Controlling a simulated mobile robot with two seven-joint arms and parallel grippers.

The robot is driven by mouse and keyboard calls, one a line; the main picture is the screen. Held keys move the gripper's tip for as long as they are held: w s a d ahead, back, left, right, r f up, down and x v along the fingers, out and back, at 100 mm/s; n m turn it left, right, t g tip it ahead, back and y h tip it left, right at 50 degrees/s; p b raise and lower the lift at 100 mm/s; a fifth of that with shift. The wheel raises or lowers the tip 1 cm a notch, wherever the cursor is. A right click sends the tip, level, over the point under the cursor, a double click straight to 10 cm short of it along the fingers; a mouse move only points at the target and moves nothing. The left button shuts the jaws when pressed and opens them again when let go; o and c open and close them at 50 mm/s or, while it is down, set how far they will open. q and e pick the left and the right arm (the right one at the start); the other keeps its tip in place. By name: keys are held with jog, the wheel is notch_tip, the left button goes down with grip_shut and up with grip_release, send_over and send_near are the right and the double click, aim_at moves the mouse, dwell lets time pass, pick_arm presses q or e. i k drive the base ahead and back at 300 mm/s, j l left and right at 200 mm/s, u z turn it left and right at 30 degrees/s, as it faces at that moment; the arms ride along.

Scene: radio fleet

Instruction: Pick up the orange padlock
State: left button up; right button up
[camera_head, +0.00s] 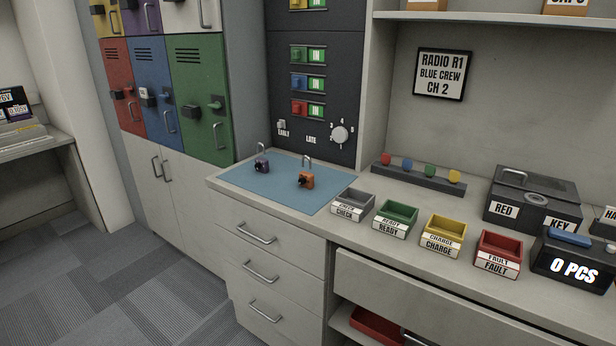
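The orange padlock (306,181) stands on a blue mat (262,197) on the left part of the counter, its metal shackle pointing up. A purple padlock (262,165) stands on the same mat, further left and a little behind it. The two padlocks are apart. Neither of my grippers shows in the head view, and nothing touches the orange padlock.
Grey, green, yellow and red trays (499,254) line the counter right of the mat. A black key box (532,200) and a display reading 0 PCS (572,266) stand further right. Coloured lockers (201,98) and a dark panel (314,85) rise behind.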

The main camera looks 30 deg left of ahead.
aim_at(309, 177)
jog(key=j, duration=0.45)
jog(key=i+j+u, duration=0.1)
jog(key=j, duration=0.35)
jog(key=i+j, duration=0.1)
jog(key=j, duration=0.4)
jog(key=i+j+u, duration=0.1)
jog(key=j, duration=0.35)
jog(key=i+j, duration=0.1)
jog(key=j, duration=0.35)
jog(key=i+j+u, duration=0.1)
jog(key=j, duration=0.35)
